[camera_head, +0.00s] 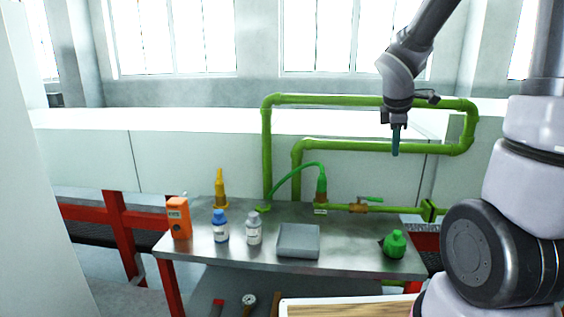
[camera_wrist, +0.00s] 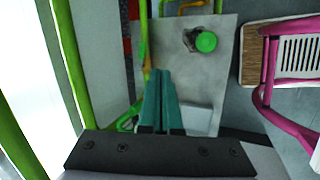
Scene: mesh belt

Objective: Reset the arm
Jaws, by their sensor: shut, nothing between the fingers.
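My gripper (camera_head: 395,141) hangs from the raised arm at the upper right of the head view, pointing down. Its teal fingers are together and hold nothing. It is well above and behind the right part of the metal table (camera_head: 345,225), in front of the green pipes. In the wrist view the shut fingers (camera_wrist: 161,75) reach out over the tabletop (camera_wrist: 200,85), and they hide part of it.
On the table stand an orange box (camera_head: 179,218), a blue-capped bottle (camera_head: 221,228), a white bottle (camera_head: 254,229), a grey box (camera_head: 298,241) and a green bottle (camera_head: 395,244). Green pipes (camera_head: 360,99) rise behind. A pink-handled basket (camera_wrist: 298,50) shows in the wrist view.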

